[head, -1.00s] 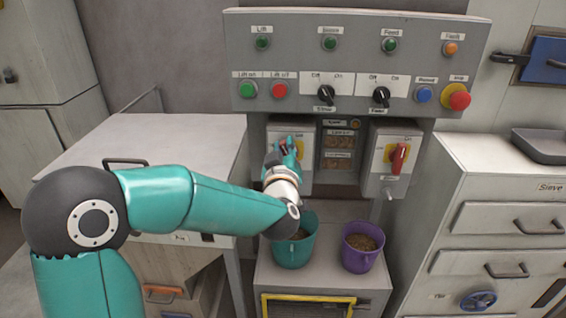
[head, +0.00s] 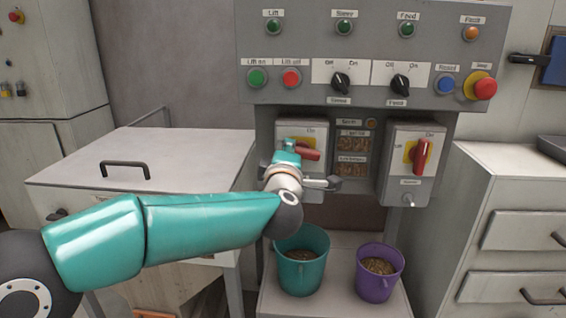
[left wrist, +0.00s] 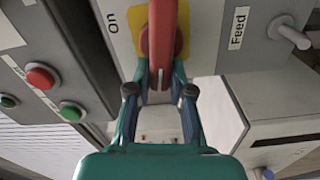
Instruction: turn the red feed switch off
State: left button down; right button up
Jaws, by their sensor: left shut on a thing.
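The red feed switch handle (head: 308,153) sits on a yellow plate on the left grey switch box (head: 317,133). It lies about level, its visible end pointing right. In the left wrist view the red handle (left wrist: 163,40) shows close up beside the words "On" and "Feed". My left gripper (head: 287,150) is at this box; its fingers (left wrist: 163,82) are shut on the handle. Any "Off" mark is hidden. My right gripper is not in view.
A second switch box (head: 430,185) with an upright, slightly tilted red handle (head: 421,155) stands to the right. Above is a panel (head: 300,20) with buttons and knobs. A teal bucket (head: 301,280) and a purple bucket (head: 376,285) of pellets stand below.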

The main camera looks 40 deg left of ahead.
pick_arm(q)
jog(key=shift+w+d+f+n+b, duration=0.2)
jog(key=shift+d+f+n+b, duration=0.2)
jog(key=shift+f+n+b, duration=0.4)
jog(key=shift+r, duration=0.2)
jog(key=c, duration=1)
grip_release()
jog(key=shift+d, duration=0.1)
jog(key=shift+c, duration=0.2)
jog(key=shift+r, duration=0.1)
jog(key=shift+a+r, duration=0.1)
jog(key=shift+a, duration=0.1)
jog(key=shift+s, duration=0.15)
